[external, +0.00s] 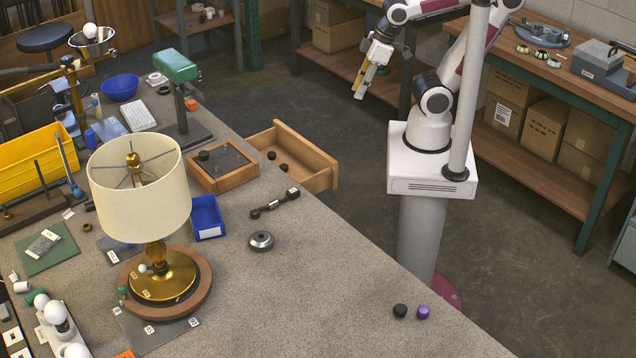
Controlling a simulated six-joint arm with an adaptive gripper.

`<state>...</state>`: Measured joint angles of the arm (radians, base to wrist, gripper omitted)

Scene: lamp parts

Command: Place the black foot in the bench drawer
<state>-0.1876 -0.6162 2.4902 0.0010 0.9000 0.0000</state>
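A small black foot (400,310) sits on the bench top near its front right edge, just left of a purple foot (423,312). The wooden bench drawer (318,180) is pulled out from the bench edge. Small dark round pieces (283,168) lie inside it. My gripper (361,88) hangs well above the floor at the upper middle, beyond the drawer and far from the black foot. It points down and touches none of these things. Its fingers are too small to tell whether they are open.
A lamp with a cream shade (140,195) stands on the bench at left. A blue bin (207,217), a silver disc (261,241) and a black dumbbell-shaped part (275,204) lie between it and the drawer. The bench (330,285) is clear around the two feet.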

